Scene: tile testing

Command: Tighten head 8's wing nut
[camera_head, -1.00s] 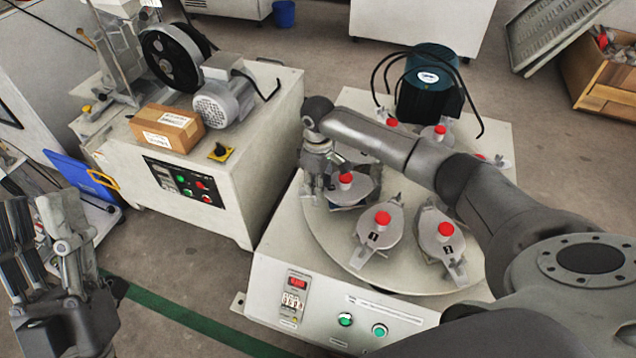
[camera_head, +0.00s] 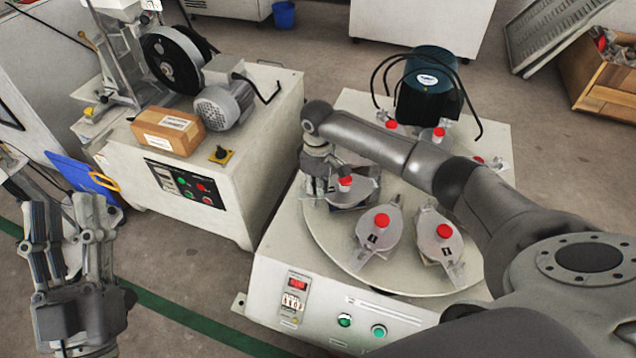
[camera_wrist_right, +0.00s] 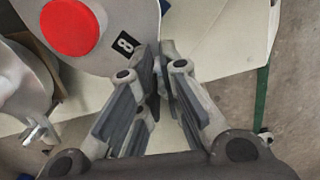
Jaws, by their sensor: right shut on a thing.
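Head 8 (camera_head: 361,190) is a grey clamp head with a red cap on the round turntable (camera_head: 322,237). In the right wrist view, its red cap (camera_wrist_right: 71,25) and black "8" label (camera_wrist_right: 124,43) show at upper left. My right gripper (camera_head: 313,188) is at head 8's outer left edge. In the wrist view its fingers (camera_wrist_right: 158,85) close together at the head's rim, just below the label. They are shut on head 8's wing nut, which they hide.
Other heads, such as head 1 (camera_head: 378,232) and another (camera_head: 438,240), stand close by on the turntable. A dark motor (camera_head: 428,90) with cables rises behind.

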